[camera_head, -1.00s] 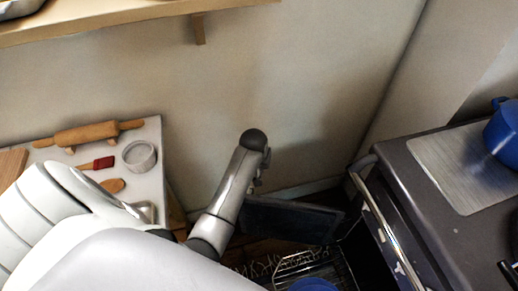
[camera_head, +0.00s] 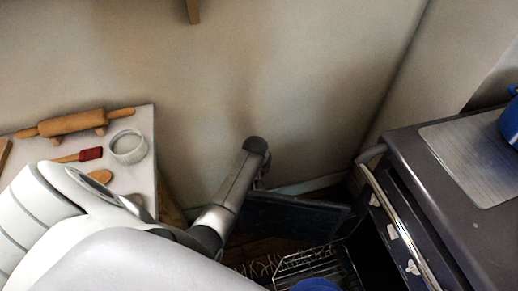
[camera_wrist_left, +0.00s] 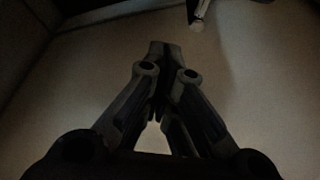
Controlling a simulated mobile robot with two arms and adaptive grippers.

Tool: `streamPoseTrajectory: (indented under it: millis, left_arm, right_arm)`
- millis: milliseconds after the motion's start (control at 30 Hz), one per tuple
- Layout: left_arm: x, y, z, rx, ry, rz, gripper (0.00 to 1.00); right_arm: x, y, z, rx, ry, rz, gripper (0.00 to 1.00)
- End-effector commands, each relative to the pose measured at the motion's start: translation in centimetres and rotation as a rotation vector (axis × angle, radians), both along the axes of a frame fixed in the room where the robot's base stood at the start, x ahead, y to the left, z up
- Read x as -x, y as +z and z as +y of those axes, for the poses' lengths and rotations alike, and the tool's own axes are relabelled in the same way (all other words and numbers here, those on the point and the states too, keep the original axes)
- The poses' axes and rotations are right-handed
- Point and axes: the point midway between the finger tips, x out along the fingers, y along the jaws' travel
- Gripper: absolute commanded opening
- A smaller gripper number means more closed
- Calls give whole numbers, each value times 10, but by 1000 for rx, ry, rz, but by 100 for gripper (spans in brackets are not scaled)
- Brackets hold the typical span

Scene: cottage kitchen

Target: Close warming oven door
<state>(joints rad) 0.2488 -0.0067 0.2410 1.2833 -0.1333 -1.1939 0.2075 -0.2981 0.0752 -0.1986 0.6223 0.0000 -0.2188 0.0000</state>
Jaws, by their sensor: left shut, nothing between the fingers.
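The warming oven door (camera_head: 300,218) is a dark panel that stands open, reaching left from the low front of the dark stove (camera_head: 440,190). My left arm comes in from the left, and its grey forearm and dark rounded end stand beside the door's left end. I cannot tell whether they touch. My left gripper is not clearly visible in the head view. In the left wrist view the left gripper (camera_wrist_left: 160,52) is dark, with its fingers together and nothing between them, before a plain pale surface. My right gripper is not in view.
A wire rack (camera_head: 310,262) with a blue item (camera_head: 316,285) is below the door. A metal rail (camera_head: 398,222) runs along the stove front. A side table (camera_head: 142,170) at left bears a rolling pin (camera_head: 75,122) and a white bowl (camera_head: 128,146). The wall is behind.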

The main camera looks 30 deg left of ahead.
Motion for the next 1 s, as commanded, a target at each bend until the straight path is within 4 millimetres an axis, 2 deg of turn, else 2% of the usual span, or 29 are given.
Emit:
streamPoseTrajectory:
  millis: [33, 133, 233, 433, 1000]
  left_arm:
    - [-3, -11, 2, 0, 0, 1, 0]
    - [-7, -25, 4, 0, 0, 2, 0]
    - [8, -21, -4, 2, 0, 1, 0]
    - [25, -22, -11, 0, 0, 0, 0]
    - [32, -22, -13, 0, 6, 1, 0]
  right_arm:
    - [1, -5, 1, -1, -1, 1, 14]
    - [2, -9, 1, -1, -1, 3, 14]
    - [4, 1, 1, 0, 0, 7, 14]
    - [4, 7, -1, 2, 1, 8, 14]
    - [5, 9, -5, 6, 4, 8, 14]
